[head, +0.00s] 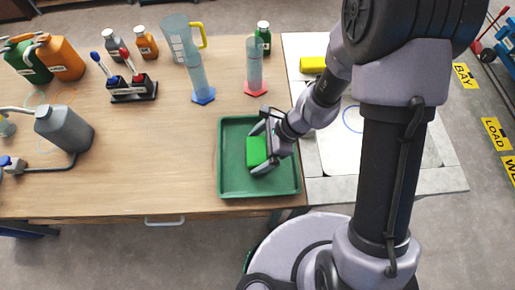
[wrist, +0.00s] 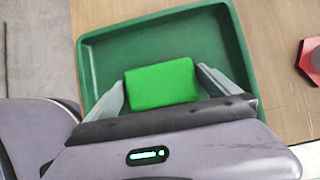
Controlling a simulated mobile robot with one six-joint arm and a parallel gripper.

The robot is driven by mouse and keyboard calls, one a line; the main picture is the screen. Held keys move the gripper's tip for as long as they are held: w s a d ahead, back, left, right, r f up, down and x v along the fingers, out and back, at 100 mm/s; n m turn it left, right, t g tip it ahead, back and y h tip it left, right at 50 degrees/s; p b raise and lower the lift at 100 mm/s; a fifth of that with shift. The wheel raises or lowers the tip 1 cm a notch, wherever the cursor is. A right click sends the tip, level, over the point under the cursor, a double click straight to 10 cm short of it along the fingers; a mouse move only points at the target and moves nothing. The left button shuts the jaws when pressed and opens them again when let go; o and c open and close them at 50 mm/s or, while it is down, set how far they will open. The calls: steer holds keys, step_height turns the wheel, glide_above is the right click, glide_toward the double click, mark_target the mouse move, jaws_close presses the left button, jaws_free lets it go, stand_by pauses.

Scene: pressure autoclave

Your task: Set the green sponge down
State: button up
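The green sponge (head: 256,150) is a bright green block over the floor of the dark green tray (head: 230,184). In the wrist view the sponge (wrist: 160,83) sits between the two grey fingers of my gripper (wrist: 161,76), and both fingertips appear to touch its sides. My gripper (head: 259,148) reaches into the tray from the right in the head view and looks shut on the sponge. The tray (wrist: 87,62) surrounds sponge and fingers in the wrist view. I cannot tell whether the sponge's underside touches the tray floor.
A red-based cylinder (head: 254,68) and a blue-based cylinder (head: 198,80) stand behind the tray. A yellow block (head: 313,65) lies at the back right. A rack (head: 133,88) and a grey can (head: 64,129) stand left. The wooden table (head: 160,150) is bare left of the tray.

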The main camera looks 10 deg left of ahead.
steer(key=shift+r, duration=0.2)
steer(key=w+d+r+n+t+h+p, duration=0.1)
steer(key=d+r+n+p, duration=0.2)
steer(key=r, duration=0.7)
steer(key=d+r+n+t+p, duration=0.1)
steer(key=d+r+p, duration=0.1)
steer(key=d+r, duration=0.65)
steer(key=s+d+r+n+t+h, duration=0.1)
steer(key=s+d+r+n+t, duration=0.1)
steer(key=r, duration=0.5)
steer(key=s+d+r+n+t+h, duration=0.2)
steer(key=s+r+n, duration=0.3)
steer(key=r, duration=0.3)
steer(key=shift+s+d+r+t, duration=0.15)
steer(key=shift+s+d+t, duration=0.35)
steer(key=shift+s, duration=0.4)
steer(key=shift+a, duration=0.1)
step_height(320, 180, down, 10)
steer(key=b, duration=0.9)
steer(key=shift+b, duration=0.3)
